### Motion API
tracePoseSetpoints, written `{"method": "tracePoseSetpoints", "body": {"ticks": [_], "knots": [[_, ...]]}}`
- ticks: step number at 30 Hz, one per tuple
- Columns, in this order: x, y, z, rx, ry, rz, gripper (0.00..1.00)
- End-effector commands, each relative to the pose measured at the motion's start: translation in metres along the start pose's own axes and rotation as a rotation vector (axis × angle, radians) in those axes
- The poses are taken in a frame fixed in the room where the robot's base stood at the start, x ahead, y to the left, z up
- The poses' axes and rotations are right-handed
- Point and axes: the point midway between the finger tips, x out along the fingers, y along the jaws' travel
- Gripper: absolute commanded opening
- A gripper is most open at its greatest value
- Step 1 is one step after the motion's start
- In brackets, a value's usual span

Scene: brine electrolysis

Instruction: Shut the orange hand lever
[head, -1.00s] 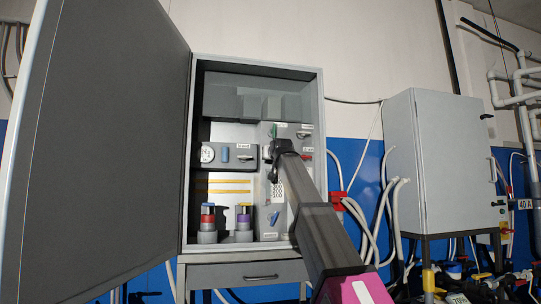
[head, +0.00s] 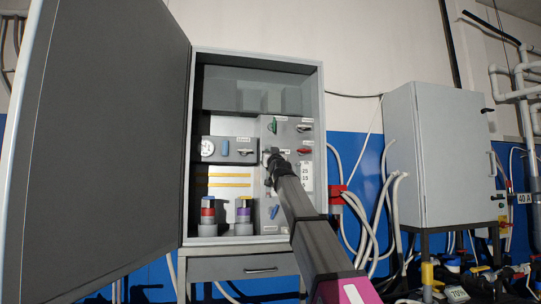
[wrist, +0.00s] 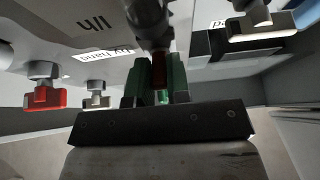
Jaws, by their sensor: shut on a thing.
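My gripper (head: 272,160) is at the control panel (head: 263,197) inside the open grey cabinet. In the wrist view my gripper (wrist: 157,82) has its two green-padded fingers shut on a narrow, dark reddish-brown handle (wrist: 159,69). The handle hangs from a dark round shaft; in this shade it looks brown, and I take it for the orange hand lever. Its exact angle is hard to tell. In the head view my gripper hides it.
A red lever (wrist: 43,97) and a pale lever (wrist: 96,98) are close beside my gripper. A green lever (head: 273,126) is above it and a blue one (head: 274,212) below. The cabinet door (head: 95,140) stands wide open at left.

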Motion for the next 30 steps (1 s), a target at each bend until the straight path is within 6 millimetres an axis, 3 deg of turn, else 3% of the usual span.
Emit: {"method": "tracePoseSetpoints", "body": {"ticks": [15,16,18,30], "knots": [[-0.0004,-0.0001,0.0006,0.0,0.009,0.0,0.0],[-0.0004,-0.0001,0.0006,0.0,0.009,0.0,0.23],[-0.0004,-0.0001,0.0006,0.0,0.009,0.0,0.43],[-0.0049,0.0,0.0006,0.0,0.009,0.0,0.43]]}}
